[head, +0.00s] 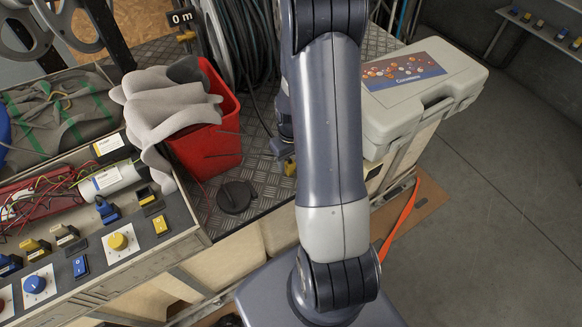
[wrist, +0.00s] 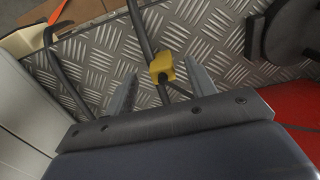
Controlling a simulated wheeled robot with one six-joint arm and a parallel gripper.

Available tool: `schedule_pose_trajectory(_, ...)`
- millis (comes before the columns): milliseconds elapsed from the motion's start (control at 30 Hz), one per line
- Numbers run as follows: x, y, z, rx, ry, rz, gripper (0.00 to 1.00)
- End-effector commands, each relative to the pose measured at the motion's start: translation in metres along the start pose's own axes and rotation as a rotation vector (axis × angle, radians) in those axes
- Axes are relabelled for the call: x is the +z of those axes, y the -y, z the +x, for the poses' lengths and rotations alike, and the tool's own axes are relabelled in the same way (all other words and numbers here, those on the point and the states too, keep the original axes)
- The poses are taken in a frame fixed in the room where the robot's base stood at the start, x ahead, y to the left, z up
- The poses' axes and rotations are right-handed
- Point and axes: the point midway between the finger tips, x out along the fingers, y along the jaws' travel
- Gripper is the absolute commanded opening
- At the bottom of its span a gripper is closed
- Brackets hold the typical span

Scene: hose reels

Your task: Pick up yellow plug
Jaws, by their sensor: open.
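A small yellow plug (wrist: 162,68) with a dark cable lies over the diamond-plate metal surface in the wrist view. A small yellow piece, which seems to be the same plug (head: 290,167), shows just left of my arm in the head view. My gripper (wrist: 160,75) is open, with one grey finger on each side of the yellow plug. The plug sits between the fingers near their tips. I cannot tell the height gap between the fingers and the plug. My gripper is mostly hidden behind my arm in the head view.
A red bin (head: 208,140) with grey gloves (head: 170,105) stands left of my arm. A black disc (head: 235,197) lies on the metal plate. A pale case (head: 420,95) is to the right. A control panel with yellow and blue connectors (head: 120,240) is at lower left.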

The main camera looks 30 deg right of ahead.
Motion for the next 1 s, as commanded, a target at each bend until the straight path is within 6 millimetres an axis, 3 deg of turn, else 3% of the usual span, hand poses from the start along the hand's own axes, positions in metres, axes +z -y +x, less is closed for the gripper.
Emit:
schedule_pose_trajectory(333, -0.003, 0.001, 0.040, -0.002, 0.003, 0.000, 0.53)
schedule_pose_trajectory(700, -0.003, 0.001, 0.047, -0.001, 0.000, 0.000, 0.53)
schedule_pose_trajectory(1000, -0.003, 0.001, 0.046, -0.001, 0.000, 0.000, 0.28)
